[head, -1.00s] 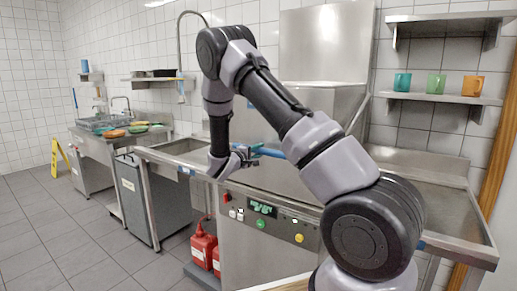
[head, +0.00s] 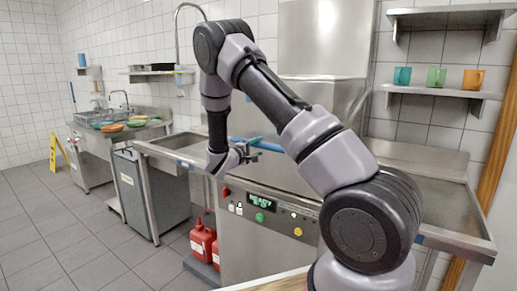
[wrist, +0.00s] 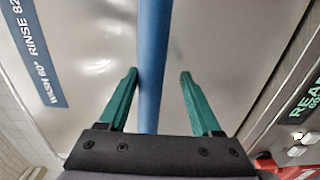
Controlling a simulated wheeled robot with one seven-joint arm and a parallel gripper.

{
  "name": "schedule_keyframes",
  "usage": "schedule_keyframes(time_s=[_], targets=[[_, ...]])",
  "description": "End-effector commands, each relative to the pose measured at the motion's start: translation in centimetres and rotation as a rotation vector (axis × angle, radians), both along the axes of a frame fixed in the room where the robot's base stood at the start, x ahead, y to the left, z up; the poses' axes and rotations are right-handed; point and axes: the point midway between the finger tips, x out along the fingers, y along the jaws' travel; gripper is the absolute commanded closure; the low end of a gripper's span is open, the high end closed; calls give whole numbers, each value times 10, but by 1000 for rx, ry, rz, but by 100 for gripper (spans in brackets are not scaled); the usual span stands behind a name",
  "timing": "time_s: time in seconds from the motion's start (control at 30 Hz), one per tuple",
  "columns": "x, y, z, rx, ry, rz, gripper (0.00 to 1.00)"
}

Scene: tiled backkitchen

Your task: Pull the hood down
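The hood (head: 285,166) of the steel dishwasher is down, its lower edge close above the front panel (head: 262,203). Its blue bar handle (head: 268,146) runs across the front, partly hidden by my arm. My gripper (head: 247,150) is at the handle's left part. In the wrist view, my gripper (wrist: 158,75) is open and the blue bar (wrist: 152,65) passes between its green fingers. The left finger is close to the bar, and a wider gap shows on the right. I cannot tell whether the left finger touches it.
A sink counter (head: 180,148) lies to the left and a drain counter (head: 445,210) to the right. Red canisters (head: 203,240) stand on the floor in front. Cups stand on a right wall shelf (head: 440,92). Floor at left is clear around a yellow sign (head: 58,157).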

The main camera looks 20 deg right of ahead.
Motion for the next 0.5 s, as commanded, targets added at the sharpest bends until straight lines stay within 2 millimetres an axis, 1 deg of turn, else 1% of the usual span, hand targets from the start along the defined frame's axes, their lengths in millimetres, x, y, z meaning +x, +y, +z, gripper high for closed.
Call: schedule_keyframes(time_s=[0.17, 0.3, 0.5], targets=[[-17, 25, 1, 0, 1, 6, 34], [-36, 48, 1, 2, 1, 5, 34], [-56, 73, 1, 0, 3, 4, 34]])
